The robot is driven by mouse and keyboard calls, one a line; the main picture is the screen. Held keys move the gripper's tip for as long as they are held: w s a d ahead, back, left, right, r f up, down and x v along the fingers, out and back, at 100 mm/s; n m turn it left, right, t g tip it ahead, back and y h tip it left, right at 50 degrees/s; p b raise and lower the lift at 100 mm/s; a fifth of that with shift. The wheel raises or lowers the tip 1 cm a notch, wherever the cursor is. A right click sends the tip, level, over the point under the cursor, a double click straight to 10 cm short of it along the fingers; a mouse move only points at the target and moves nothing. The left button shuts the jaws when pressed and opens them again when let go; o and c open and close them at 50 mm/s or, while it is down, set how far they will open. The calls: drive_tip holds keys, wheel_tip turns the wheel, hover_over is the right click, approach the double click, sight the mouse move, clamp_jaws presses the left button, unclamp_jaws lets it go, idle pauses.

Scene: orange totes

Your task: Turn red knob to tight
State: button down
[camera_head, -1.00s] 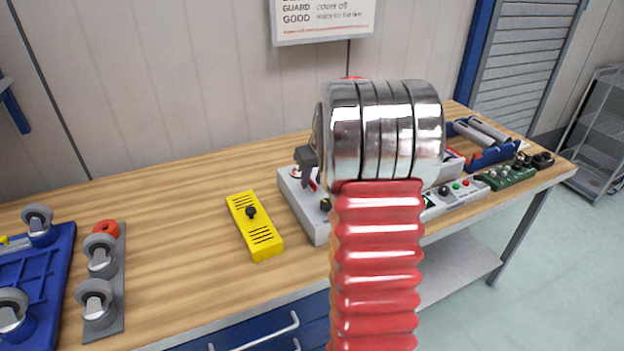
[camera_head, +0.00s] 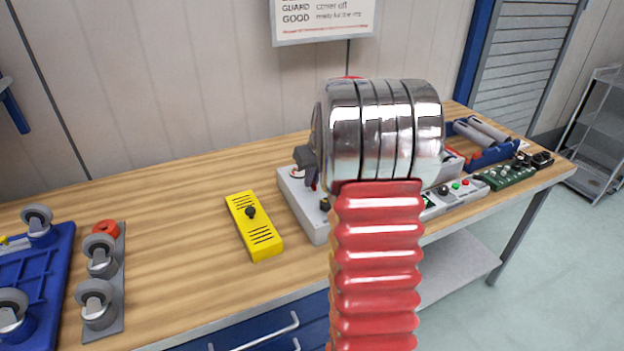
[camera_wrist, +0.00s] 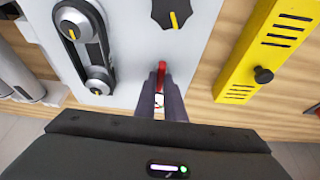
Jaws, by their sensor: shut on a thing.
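The red knob (camera_wrist: 161,74) shows in the wrist view as a narrow red bar on the light grey panel (camera_wrist: 133,35). The fingers of my gripper (camera_wrist: 158,82) are shut on it, one on each side, and hide part of it. Its pointer position and any tight mark cannot be made out. In the head view my gripper (camera_head: 307,160) is over the left end of the grey machine (camera_head: 292,196), and my arm covers much of that machine.
A black knob with a yellow pointer (camera_wrist: 172,13) and a belt on two pulleys (camera_wrist: 84,45) are on the same panel. A slotted yellow cover (camera_head: 254,226) lies beside the machine. Casters (camera_head: 98,300) stand at left. Bare wood lies between.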

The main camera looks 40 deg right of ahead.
drive_tip(key=shift+a+m, duration=0.1)
drive_tip(key=shift+m, duration=0.2)
drive_tip(key=shift+w+a+m+g+h, duration=0.1)
drive_tip(key=shift+m+g+h, duration=0.3)
drive_tip(key=shift+m, duration=0.85)
drive_tip(key=shift+w+a+m+g+h, duration=0.15)
drive_tip(key=shift+m+h, duration=0.35)
drive_tip(key=shift+m, duration=0.75)
drive_tip(key=m+g, duration=0.1)
drive_tip(key=m, duration=0.1)
drive_tip(key=m+h, duration=0.1)
drive_tip(key=m, duration=0.2)
drive_tip(key=shift+w+g, duration=0.1)
drive_tip(key=shift+g, duration=0.25)
drive_tip(key=m+g, duration=0.1)
drive_tip(key=m, duration=0.3)
drive_tip(key=m+g, duration=0.1)
drive_tip(key=m, duration=0.2)
drive_tip(key=shift+w+g, duration=0.25)
drive_tip(key=shift+g, duration=0.05)
drive_tip(key=c, duration=1.8)
unclamp_jaws()
drive_tip(key=shift+c, duration=0.2)
drive_tip(key=v, duration=1.3)
drive_tip(key=shift+a+r, duration=0.2)
drive_tip(key=shift+r, duration=0.1)
